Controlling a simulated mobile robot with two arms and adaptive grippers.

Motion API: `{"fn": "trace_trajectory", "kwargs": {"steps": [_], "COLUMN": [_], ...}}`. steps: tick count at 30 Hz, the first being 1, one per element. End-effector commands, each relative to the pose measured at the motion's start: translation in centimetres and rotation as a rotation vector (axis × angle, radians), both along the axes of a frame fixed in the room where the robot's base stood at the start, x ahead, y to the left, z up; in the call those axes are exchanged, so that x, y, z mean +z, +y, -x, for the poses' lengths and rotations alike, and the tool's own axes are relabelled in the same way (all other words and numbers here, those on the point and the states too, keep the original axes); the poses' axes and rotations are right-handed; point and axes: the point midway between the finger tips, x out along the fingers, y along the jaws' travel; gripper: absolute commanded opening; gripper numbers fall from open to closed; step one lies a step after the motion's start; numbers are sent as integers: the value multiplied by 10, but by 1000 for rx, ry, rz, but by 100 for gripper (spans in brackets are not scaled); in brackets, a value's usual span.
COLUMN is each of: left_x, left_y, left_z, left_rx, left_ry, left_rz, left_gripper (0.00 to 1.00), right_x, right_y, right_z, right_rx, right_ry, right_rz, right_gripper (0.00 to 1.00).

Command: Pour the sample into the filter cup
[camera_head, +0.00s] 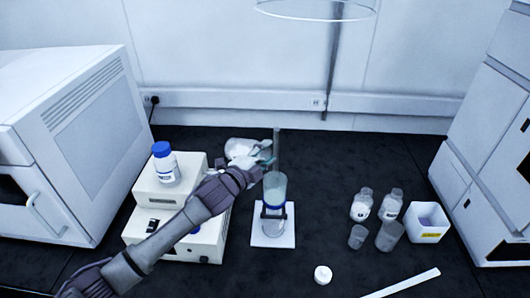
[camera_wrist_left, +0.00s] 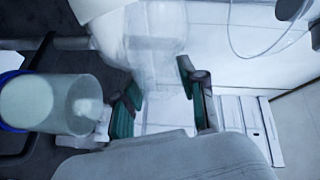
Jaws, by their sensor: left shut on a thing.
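My left gripper (camera_head: 264,152) is shut on a clear sample bottle (camera_head: 240,148), which lies tilted nearly on its side, up and left of the filter cup. In the left wrist view the bottle (camera_wrist_left: 150,35) is a blurred clear shape beyond the green finger pads of the gripper (camera_wrist_left: 163,98). The filter cup (camera_head: 275,184) is a clear cylinder with a blue band, upright on a stand with a white base (camera_head: 262,238). It also shows at the left of the wrist view (camera_wrist_left: 60,102), apart from the bottle. I cannot make out the liquid level in either.
Several small clear bottles and cups (camera_head: 362,204) and a white bin (camera_head: 425,220) are at right. A white cap (camera_head: 322,274) and a white strip (camera_head: 402,284) lie in front.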

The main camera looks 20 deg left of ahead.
Motion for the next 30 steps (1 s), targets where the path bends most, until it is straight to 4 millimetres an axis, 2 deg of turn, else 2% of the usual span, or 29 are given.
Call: {"fn": "trace_trajectory", "kwargs": {"steps": [10, 20, 30], "left_x": [1, -10, -9], "left_y": [0, -3, -3], "left_z": [0, 1, 1], "left_rx": [-1, 1, 0], "left_ry": [-5, -33, -37], "left_rz": [-6, -90, -100], "left_gripper": [0, 0, 0], "right_x": [0, -8, -7], "right_y": [0, 0, -1], "right_z": [0, 0, 0], "right_rx": [0, 0, 1], "right_ry": [0, 0, 0], "right_rz": [0, 0, 1], "right_gripper": [0, 0, 0]}}
